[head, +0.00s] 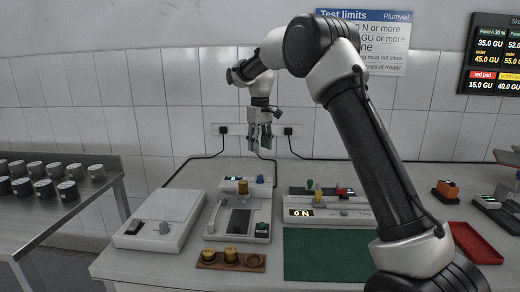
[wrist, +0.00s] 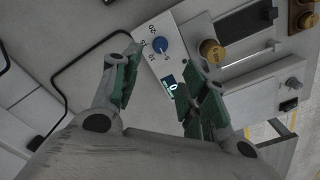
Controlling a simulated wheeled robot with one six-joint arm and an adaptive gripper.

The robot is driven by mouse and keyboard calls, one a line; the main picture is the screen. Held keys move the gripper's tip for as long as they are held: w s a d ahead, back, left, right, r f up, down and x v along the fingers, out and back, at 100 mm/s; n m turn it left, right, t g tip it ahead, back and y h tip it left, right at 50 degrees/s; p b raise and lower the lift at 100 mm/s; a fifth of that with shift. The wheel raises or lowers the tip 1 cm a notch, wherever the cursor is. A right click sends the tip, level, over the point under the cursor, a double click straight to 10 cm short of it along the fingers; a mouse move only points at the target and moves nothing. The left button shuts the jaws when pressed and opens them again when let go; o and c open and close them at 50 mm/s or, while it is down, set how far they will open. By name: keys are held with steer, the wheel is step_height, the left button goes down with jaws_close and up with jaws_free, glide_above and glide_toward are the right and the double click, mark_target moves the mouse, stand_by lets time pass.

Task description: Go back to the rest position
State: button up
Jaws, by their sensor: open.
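My gripper (head: 260,136) hangs in the air above the back of the bench, with its fingers pointing down. In the wrist view my gripper (wrist: 160,95) shows its two green-padded fingers spread apart with nothing between them. Below and beyond the fingers is a white device with a blue knob (wrist: 161,47) and a small lit display (wrist: 171,85). In the head view the same device, with its blue knob (head: 260,179), stands under my gripper, well apart from it.
A wooden holder (head: 208,259) with brass weights sits at the front, beside a green mat (head: 325,262). A tester reading "0 N" (head: 300,212) stands behind the mat. A red tray (head: 474,243) lies at right. A side table (head: 60,222) at left carries several cylinders.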

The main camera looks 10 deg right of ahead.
steer(key=s+f+m, duration=0.1)
steer(key=s+f, duration=0.2)
steer(key=f, duration=0.1)
steer(key=s+d+r+m+t, duration=0.1)
steer(key=s+d+r, duration=0.2)
steer(key=s, duration=1)
steer(key=s+d+r+m+t, duration=0.2)
steer(key=s+d, duration=0.5)
steer(key=s, duration=0.7)
steer(key=s+d+r+m+t, duration=0.1)
steer(key=s+d+r, duration=0.2)
steer(key=s, duration=1.1)
steer(key=shift+d+r+m, duration=0.3)
steer(key=shift+d+r, duration=0.05)
steer(key=shift+d, duration=0.55)
